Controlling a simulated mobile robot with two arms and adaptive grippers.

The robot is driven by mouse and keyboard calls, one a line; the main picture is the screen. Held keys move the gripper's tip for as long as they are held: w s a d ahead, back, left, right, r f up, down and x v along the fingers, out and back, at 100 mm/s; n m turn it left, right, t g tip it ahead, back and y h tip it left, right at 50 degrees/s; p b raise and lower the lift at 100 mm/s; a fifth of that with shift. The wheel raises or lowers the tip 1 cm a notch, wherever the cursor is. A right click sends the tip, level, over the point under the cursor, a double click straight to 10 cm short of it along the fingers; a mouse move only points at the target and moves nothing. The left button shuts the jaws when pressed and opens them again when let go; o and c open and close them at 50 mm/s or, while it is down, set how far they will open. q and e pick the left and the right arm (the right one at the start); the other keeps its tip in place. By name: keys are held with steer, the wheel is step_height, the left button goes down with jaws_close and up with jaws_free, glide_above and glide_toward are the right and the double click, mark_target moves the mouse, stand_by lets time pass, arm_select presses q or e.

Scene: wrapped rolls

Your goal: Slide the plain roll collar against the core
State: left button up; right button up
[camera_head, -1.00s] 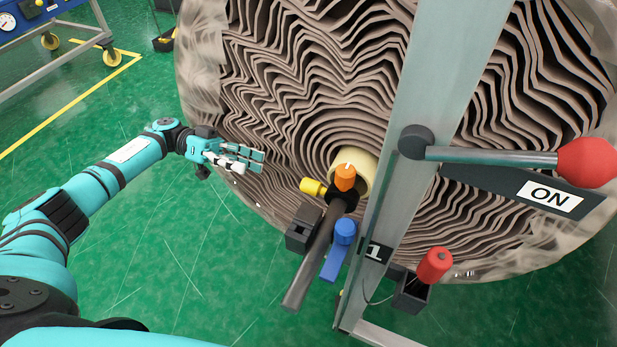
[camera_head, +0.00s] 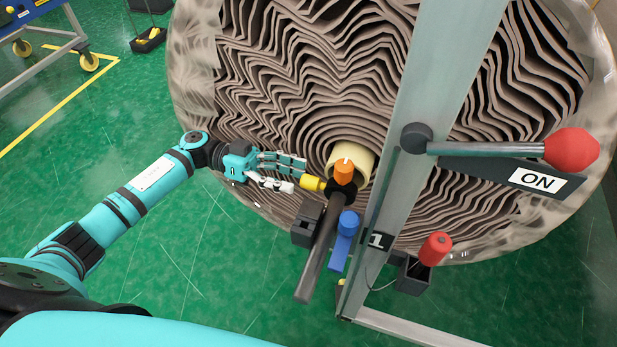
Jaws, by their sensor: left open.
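The wrapped roll (camera_head: 270,100) has wavy grey-brown layers around a cream core (camera_head: 345,154). A dark bar (camera_head: 318,260) points out from the core. On it, by the core's mouth, sits a black collar (camera_head: 343,189) with an orange knob (camera_head: 344,171) and a yellow knob (camera_head: 312,183). Whether the collar touches the core cannot be told. My left gripper (camera_head: 299,175) is open, left of the collar, its fingers pointing right. Its fingertips are close to the yellow knob; contact is unclear. My right gripper is not in view.
A grey metal post (camera_head: 440,90) stands right of the core, with a red-knobbed lever (camera_head: 571,149) and an ON label (camera_head: 537,180). A blue handle (camera_head: 344,240), a black block (camera_head: 306,222) and a red-capped tool (camera_head: 435,249) are near the bar.

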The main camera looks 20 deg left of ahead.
mark_target(308, 181)
arm_select(q)
steer(key=shift+s+d, duration=0.1)
steer(key=shift+d, duration=2.1)
steer(key=shift+c, duration=0.3)
jaws_close()
